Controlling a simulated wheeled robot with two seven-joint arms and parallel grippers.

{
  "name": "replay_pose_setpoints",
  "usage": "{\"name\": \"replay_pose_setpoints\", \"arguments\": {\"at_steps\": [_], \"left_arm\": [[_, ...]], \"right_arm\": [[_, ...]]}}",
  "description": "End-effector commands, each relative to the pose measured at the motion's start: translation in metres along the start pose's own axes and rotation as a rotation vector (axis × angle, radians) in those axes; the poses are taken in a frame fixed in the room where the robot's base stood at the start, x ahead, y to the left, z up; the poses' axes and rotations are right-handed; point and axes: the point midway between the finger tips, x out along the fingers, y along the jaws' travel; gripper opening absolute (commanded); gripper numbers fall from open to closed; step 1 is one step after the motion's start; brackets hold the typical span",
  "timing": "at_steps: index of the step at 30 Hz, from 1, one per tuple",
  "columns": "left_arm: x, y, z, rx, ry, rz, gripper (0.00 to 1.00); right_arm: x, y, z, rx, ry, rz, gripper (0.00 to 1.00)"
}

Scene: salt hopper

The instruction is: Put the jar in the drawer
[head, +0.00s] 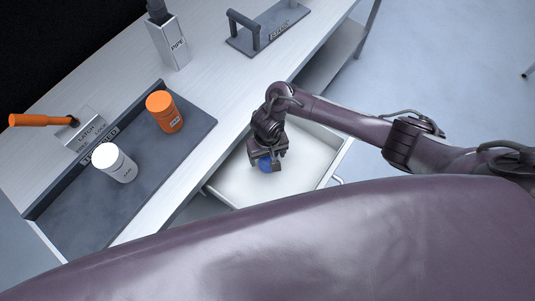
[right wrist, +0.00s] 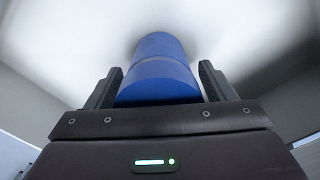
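The blue jar (head: 265,165) is between the fingers of my right gripper (head: 267,158), over the open drawer's white inside. The drawer (head: 232,189) is pulled out from under the counter. My left gripper is not in view.
An orange jar (head: 164,113) and a white jar (head: 116,163) stand on a dark tray (head: 70,215). An orange-handled latch (head: 45,120) is at the left. A pipe box (head: 169,44) and a grey handled fixture (head: 268,27) stand farther back. The drawer around the gripper is empty.

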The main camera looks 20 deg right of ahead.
Motion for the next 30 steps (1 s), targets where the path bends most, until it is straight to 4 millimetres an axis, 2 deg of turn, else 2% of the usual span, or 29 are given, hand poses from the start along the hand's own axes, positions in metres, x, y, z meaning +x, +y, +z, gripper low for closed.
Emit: {"name": "replay_pose_setpoints", "arguments": {"at_steps": [5,8,11,15,18,21,25,30], "left_arm": [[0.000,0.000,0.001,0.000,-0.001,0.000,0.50],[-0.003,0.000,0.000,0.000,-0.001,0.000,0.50],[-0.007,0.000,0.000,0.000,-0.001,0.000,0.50],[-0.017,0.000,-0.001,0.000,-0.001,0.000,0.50],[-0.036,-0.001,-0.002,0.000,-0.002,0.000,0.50],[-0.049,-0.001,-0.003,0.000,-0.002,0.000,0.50],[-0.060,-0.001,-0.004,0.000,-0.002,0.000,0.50],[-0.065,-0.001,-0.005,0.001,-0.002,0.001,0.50]], "right_arm": [[-0.001,0.000,0.000,0.000,0.000,0.000,0.77],[-0.009,0.000,-0.001,0.000,0.001,-0.001,0.77],[-0.025,-0.001,-0.001,-0.001,0.002,-0.003,0.77],[-0.057,0.000,-0.001,-0.002,0.004,-0.002,0.77],[-0.085,0.001,-0.002,-0.001,0.004,0.001,0.77],[-0.102,0.001,-0.001,-0.002,0.004,0.001,0.77],[-0.117,0.001,-0.001,-0.001,0.003,0.001,0.77],[-0.124,0.000,-0.001,-0.001,0.002,0.000,0.77]]}}
